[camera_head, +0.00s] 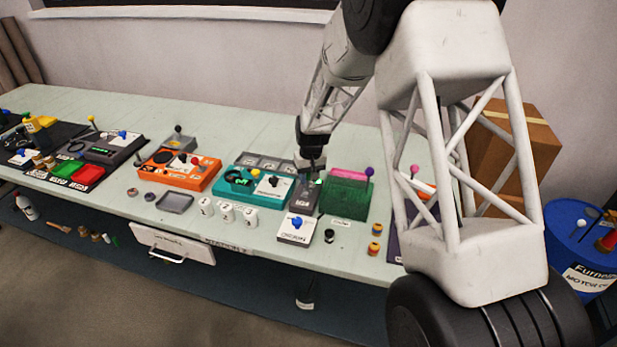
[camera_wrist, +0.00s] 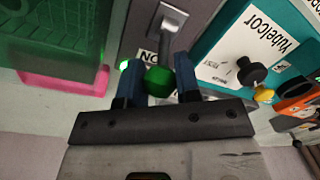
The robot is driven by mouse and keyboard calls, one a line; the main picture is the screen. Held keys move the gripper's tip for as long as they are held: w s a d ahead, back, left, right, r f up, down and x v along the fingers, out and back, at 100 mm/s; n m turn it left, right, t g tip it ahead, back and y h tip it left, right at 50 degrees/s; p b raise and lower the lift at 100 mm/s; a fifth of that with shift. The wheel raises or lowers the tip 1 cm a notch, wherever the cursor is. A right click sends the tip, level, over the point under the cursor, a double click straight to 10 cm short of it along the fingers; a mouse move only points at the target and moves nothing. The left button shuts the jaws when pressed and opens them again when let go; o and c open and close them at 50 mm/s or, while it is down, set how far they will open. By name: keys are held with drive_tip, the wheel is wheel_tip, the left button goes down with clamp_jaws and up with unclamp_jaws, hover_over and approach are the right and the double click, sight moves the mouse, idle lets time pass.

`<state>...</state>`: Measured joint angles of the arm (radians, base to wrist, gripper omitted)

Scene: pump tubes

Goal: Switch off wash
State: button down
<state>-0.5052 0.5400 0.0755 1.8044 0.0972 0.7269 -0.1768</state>
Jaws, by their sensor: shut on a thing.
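A dark grey box (camera_head: 306,197) stands on the table between the teal box and the green see-through bin. In the wrist view the box (camera_wrist: 133,30) carries a metal lever (camera_wrist: 168,28) with a green ball knob (camera_wrist: 160,81) at its end. My gripper (camera_wrist: 158,80) has its two blue fingers shut on either side of this knob. In the head view my gripper (camera_head: 309,166) is over the back part of the dark grey box and hides the knob. A white label beside the lever is partly covered by a finger. I cannot read the word wash anywhere.
The teal box (camera_head: 228,186), with a white "Yubelcor" panel and a black knob (camera_wrist: 252,71), is close beside my gripper. The green bin (camera_head: 345,197) stands on the other side. A white box with a blue knob (camera_head: 296,222) is in front. An orange box (camera_head: 160,172) stands further left.

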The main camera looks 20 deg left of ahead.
drive_tip(key=shift+s+r+t, duration=0.1)
drive_tip(key=shift+s+t, duration=0.15)
drive_tip(key=shift+t, duration=0.15)
drive_tip(key=shift+s+r+t, duration=0.15)
drive_tip(key=shift+s+t, duration=0.15)
drive_tip(key=shift+t, duration=0.4)
drive_tip(key=shift+s+t, duration=0.35)
drive_tip(key=shift+t, duration=0.35)
drive_tip(key=shift+s+r+t, duration=0.1)
drive_tip(key=shift+s+t, duration=0.25)
drive_tip(key=shift+t, duration=0.35)
drive_tip(key=shift+s+f+t, duration=0.1)
drive_tip(key=shift+s+t, duration=0.4)
drive_tip(key=shift+t, duration=0.4)
drive_tip(key=shift+s+f+t, duration=0.1)
drive_tip(key=shift+s+t, duration=0.35)
drive_tip(key=shift+t, duration=0.45)
drive_tip(key=c, duration=0.8)
unclamp_jaws()
drive_tip(key=shift+s+r, duration=0.1)
drive_tip(key=shift+v, duration=3.75)
